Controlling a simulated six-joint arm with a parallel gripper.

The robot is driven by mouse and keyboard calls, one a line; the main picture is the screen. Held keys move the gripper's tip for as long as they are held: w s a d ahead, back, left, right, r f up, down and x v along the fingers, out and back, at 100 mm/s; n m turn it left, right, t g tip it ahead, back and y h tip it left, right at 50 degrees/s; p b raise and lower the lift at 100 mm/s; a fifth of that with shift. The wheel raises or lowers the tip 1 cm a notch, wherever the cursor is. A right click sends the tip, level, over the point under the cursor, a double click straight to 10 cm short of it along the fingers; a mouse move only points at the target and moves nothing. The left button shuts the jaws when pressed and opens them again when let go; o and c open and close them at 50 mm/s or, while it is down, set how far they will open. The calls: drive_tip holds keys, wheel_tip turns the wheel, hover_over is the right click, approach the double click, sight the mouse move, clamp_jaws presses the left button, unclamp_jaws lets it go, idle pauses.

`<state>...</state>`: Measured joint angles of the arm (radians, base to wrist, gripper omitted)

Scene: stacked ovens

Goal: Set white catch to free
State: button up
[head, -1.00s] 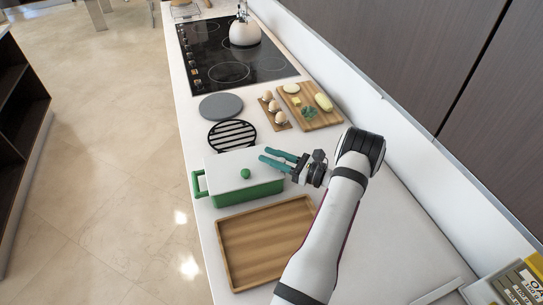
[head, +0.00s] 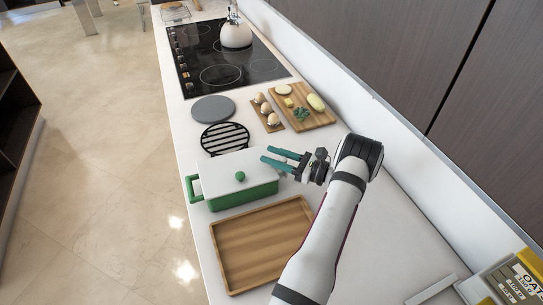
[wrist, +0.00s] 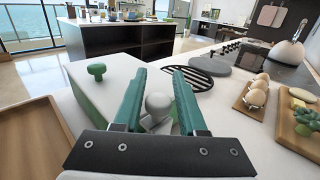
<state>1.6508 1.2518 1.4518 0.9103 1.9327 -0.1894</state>
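A green box (head: 245,196) with a white lid (head: 222,173) and a green knob (head: 240,176) stands on the white counter. My gripper (head: 265,155) is at the box's right side in the head view, with its two teal fingers apart and nothing held. In the wrist view, a pale rounded knob (wrist: 158,103) on a white part shows between the fingers of my gripper (wrist: 159,72); it may be the white catch. I cannot tell whether the fingers touch it. The catch is not clearly visible in the head view.
A wooden tray (head: 262,291) lies in front of the box. Behind are a black trivet (head: 225,138), a grey disc (head: 213,109), an egg holder (head: 268,114), a chopping board (head: 318,117) and a cooktop (head: 221,75) with a kettle (head: 236,34). The wall is at right.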

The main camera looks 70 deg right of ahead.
drive_tip(key=shift+o, duration=1.3)
drive_tip(key=s, duration=1.5)
drive_tip(key=shift+s+a, duration=0.35)
drive_tip(key=shift+s, duration=0.05)
drive_tip(key=shift+w, duration=0.1)
